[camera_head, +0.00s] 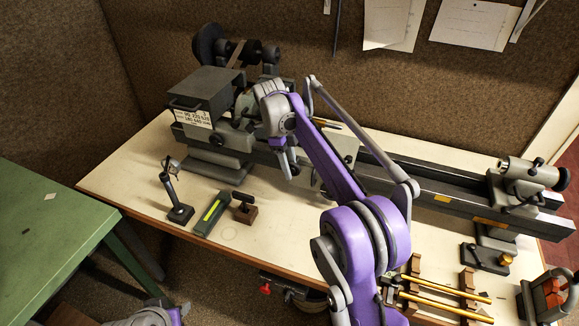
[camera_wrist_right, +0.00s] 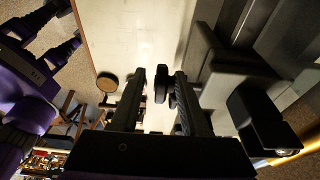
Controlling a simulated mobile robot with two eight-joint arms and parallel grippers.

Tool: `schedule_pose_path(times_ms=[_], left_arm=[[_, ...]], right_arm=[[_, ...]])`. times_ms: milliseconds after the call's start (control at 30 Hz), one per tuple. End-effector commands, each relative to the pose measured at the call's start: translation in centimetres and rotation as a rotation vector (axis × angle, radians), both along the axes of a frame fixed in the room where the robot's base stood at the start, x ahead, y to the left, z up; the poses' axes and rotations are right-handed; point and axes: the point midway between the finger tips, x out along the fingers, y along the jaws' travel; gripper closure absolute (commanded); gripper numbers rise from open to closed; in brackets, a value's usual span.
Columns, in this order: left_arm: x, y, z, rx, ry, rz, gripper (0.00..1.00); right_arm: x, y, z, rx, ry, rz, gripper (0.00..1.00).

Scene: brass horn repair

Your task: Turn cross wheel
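My right arm crosses the lathe (camera_head: 380,175) in the head view. My right gripper (camera_head: 290,163) points down at the front of the lathe carriage, and the arm hides much of that area. In the right wrist view my right gripper (camera_wrist_right: 160,95) has its two dark fingers apart. A small dark knob-like part (camera_wrist_right: 161,84) shows in the gap between the fingertips. It may belong to the cross wheel; I cannot tell whether the fingers touch it. The full cross wheel is not clearly visible.
A small lamp-like stand (camera_head: 180,212), a green-labelled block (camera_head: 211,214) and a brown block (camera_head: 244,212) stand on the bench (camera_head: 130,185) front left. Brass rods (camera_head: 445,303) lie on supports at front right. A green table (camera_head: 50,230) is at left.

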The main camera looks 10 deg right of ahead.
Motion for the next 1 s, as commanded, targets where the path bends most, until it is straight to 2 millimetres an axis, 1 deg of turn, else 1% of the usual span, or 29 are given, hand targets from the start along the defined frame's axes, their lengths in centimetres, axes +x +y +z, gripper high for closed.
schedule_pose_path(times_ms=[167,300,433,700,1000], left_arm=[[0.4,0.0,0.6,0.0,-0.007,0.0,0.55],[1.0,0.0,1.5,0.0,-0.019,0.0,0.55],[1.3,0.0,2.0,0.0,-0.026,0.0,0.55],[1.1,0.0,1.7,0.0,-0.022,0.0,0.55],[1.1,0.0,1.8,0.0,-0.022,0.0,0.55]], right_arm=[[0.4,0.4,2.5,0.0,-0.002,0.0,0.55],[0.9,1.0,5.7,0.0,-0.004,0.001,0.55],[1.2,1.6,8.3,0.002,-0.003,0.001,0.55],[1.4,2.0,10.0,0.001,0.001,0.001,0.55],[1.4,2.0,10.3,0.001,0.001,0.001,0.55]])
